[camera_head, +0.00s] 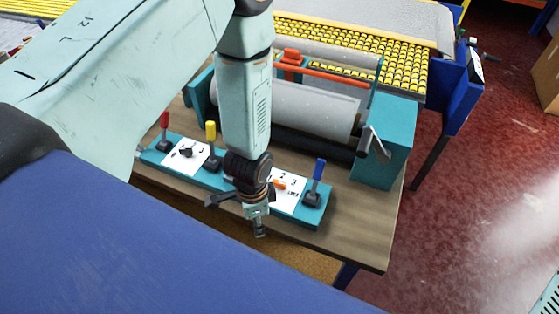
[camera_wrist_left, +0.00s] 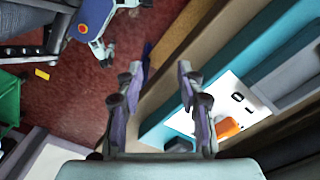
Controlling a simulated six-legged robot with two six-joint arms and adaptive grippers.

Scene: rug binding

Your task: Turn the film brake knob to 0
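A teal control strip (camera_head: 222,181) lies along the front of the wooden table. An orange knob (camera_head: 280,184) sits on its right white dial plate (camera_head: 288,196), partly hidden by my left arm. A black knob (camera_head: 186,152) sits on its left white plate (camera_head: 196,162). I cannot read which is the film brake knob. My left gripper (camera_head: 258,224) hangs at the strip's front side, left of the orange knob. In the left wrist view its fingers (camera_wrist_left: 160,72) are apart and empty, and the orange knob (camera_wrist_left: 228,127) lies right of them. My right gripper is not in view.
Red (camera_head: 165,119), yellow (camera_head: 211,131) and blue (camera_head: 319,169) levers stand on the strip. Behind it are a grey roll (camera_head: 310,108), a black crank (camera_head: 375,143) and a teal housing (camera_head: 390,140). The table's front right (camera_head: 355,225) is clear.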

